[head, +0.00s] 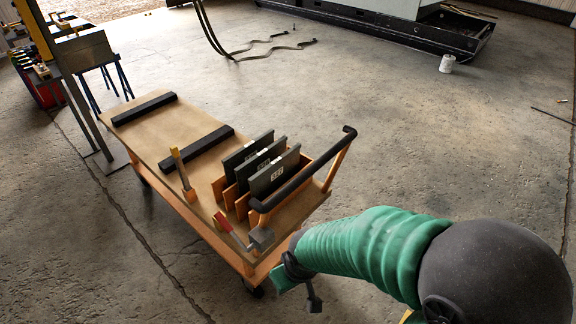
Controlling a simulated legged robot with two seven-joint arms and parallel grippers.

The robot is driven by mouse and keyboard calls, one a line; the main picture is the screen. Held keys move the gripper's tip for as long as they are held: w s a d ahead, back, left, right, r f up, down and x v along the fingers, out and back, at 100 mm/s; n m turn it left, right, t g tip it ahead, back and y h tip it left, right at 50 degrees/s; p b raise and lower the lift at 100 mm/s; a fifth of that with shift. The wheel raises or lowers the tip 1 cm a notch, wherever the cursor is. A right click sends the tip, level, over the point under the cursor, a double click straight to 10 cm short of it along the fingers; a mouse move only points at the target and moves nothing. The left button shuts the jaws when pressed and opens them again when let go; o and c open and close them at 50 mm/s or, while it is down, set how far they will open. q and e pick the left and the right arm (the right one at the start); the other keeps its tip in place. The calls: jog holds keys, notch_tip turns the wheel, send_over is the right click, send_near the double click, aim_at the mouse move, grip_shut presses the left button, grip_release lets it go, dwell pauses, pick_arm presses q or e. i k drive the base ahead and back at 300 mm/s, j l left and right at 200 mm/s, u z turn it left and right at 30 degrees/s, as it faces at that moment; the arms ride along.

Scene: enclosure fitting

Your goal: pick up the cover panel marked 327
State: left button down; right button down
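Several dark grey cover panels stand upright in an orange-brown slotted rack on a wooden-topped cart (205,205). The nearest panel (270,178) has a white label that seems to read 327. Two more panels (248,150) stand behind it; their labels are small and hard to read. My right arm comes in from the right in a green sleeve. Its gripper (303,282) is low beside the cart's near right corner, apart from the panels. Its fingers are dark and partly hidden, so its opening is unclear. My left gripper is not in view.
A black-gripped handle bar (305,170) rises at the cart's right end, close to the nearest panel. A red-handled tool (228,228) and a yellow-handled tool (180,168) are at its near side. Black strips (145,109) cross the left deck. Concrete floor around is mostly clear.

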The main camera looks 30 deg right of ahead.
aim_at(265, 182)
jog(key=z, duration=0.85)
